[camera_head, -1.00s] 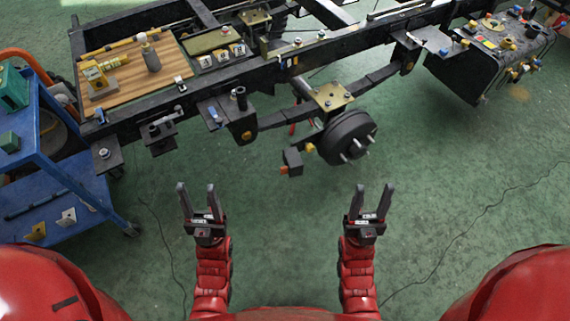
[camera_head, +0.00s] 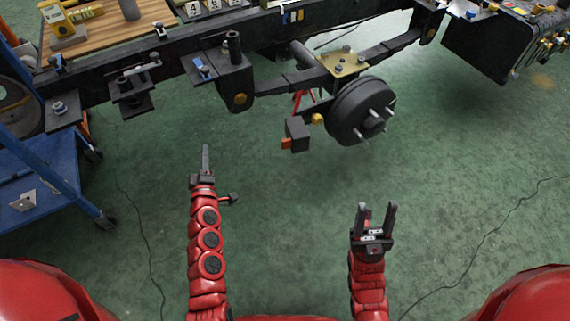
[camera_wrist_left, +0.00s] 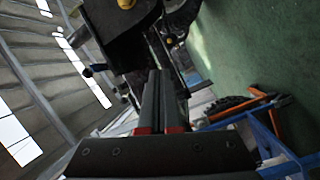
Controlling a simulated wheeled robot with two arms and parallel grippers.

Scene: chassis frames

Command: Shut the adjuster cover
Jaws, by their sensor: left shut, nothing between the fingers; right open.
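A small dark box (camera_head: 297,134) with an orange tab (camera_head: 287,143) hangs beside the wheel hub's drum (camera_head: 361,111); I take it to be the adjuster with its cover, but whether the cover stands open is too small to tell. My left gripper (camera_head: 205,158) is shut and empty, below and left of the box in the head view and apart from it. Its closed fingers (camera_wrist_left: 163,92) show in the left wrist view, with dark chassis parts beyond. My right gripper (camera_head: 376,216) is open and empty, over the floor below the drum.
The black chassis rail (camera_head: 180,62) with its brackets crosses the top of the head view. A blue cart (camera_head: 50,180) stands at the left. A black tank (camera_head: 492,48) hangs at the upper right. The green floor between is clear except for thin cables.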

